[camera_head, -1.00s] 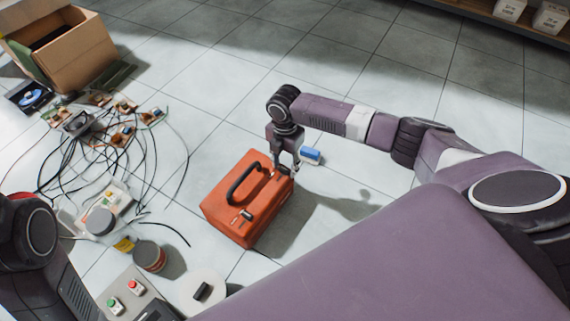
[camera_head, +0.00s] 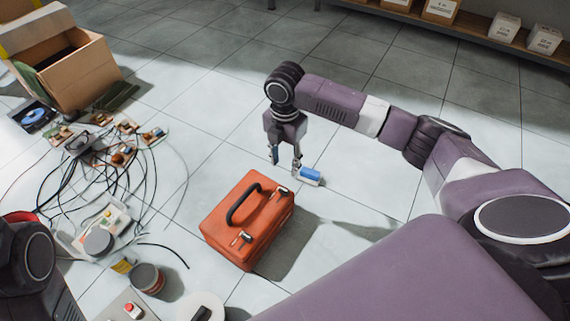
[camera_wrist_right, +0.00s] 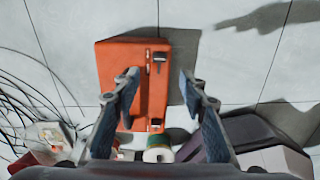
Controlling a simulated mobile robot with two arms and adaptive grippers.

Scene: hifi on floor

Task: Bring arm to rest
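My right gripper (camera_head: 285,163) hangs pointing down, just behind the orange toolbox (camera_head: 262,238) and apart from it in the head view. In the right wrist view its two fingers (camera_wrist_right: 158,88) are spread with nothing held between them. The toolbox also shows in that view (camera_wrist_right: 118,60), beyond the fingers. It stands on the floor with a black handle and latches on its top. My left arm shows only in part at the lower left of the head view; its gripper is not visible.
Tangled black cables (camera_head: 100,170) and small circuit boards cover the left floor. A cardboard box (camera_head: 85,75) stands at the upper left. A shelf with white boxes (camera_head: 503,27) runs along the back right.

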